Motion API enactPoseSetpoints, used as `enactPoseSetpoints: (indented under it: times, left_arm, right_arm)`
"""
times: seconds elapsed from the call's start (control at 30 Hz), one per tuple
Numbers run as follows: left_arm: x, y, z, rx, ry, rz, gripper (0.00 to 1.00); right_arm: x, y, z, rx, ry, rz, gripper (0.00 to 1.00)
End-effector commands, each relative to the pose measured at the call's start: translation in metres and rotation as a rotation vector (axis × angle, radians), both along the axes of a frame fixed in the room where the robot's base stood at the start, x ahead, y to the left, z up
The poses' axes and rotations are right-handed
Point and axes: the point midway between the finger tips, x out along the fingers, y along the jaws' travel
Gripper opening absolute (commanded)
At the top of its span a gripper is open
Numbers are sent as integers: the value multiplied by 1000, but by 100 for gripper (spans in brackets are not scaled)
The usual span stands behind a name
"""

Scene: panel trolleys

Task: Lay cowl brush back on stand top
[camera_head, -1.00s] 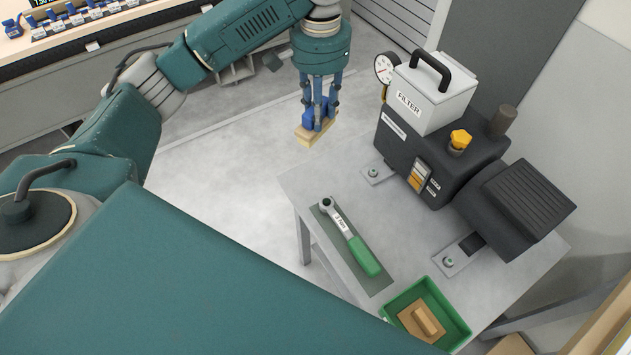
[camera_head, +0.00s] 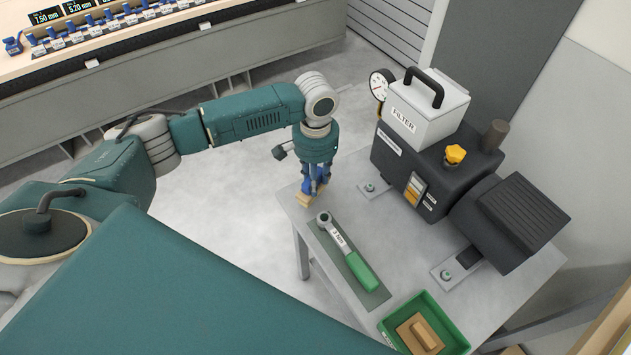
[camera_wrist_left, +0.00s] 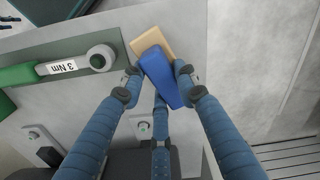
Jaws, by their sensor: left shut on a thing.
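The cowl brush (camera_head: 306,200) has a blue handle and a pale tan head. My left gripper (camera_head: 315,182) is shut on its handle, fingers pointing down. In the left wrist view the fingers (camera_wrist_left: 158,80) close around the blue handle of the brush (camera_wrist_left: 165,76), with the tan head beyond them. The brush is at the back left corner of the grey stand top (camera_head: 390,235), beside the head of the torque wrench. Whether it touches the surface I cannot tell. My right gripper is not in view.
A green-handled torque wrench (camera_head: 357,266) lies on a dark green mat (camera_head: 373,297). A green tray (camera_head: 455,335) holds a tan wooden block (camera_head: 405,334). The black pump (camera_head: 400,165) with its white filter box (camera_head: 425,108) stands to the right. Bare stand top lies between mat and pump.

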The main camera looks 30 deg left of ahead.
Motion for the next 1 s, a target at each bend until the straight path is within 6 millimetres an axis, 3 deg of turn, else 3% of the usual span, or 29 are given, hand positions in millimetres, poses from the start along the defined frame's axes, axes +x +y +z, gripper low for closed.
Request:
enactPoseSetpoints:
  times: [0.13, 0.53, 0.57, 0.63, 1.0]
  left_arm:
    - [0, -1, -15, -1, -1, -1, 6]
    - [0, -1, -19, -1, -1, 0, 6]
    - [0, 0, -19, -1, -1, 0, 36]
    - [0, 0, -19, -1, -1, 0, 49]
    - [1, 0, -14, -1, -3, -1, 49]
  right_arm:
    - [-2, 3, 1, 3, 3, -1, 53]
    - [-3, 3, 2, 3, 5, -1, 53]
    - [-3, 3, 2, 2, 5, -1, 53]
    - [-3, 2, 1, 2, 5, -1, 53]
    - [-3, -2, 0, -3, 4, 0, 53]
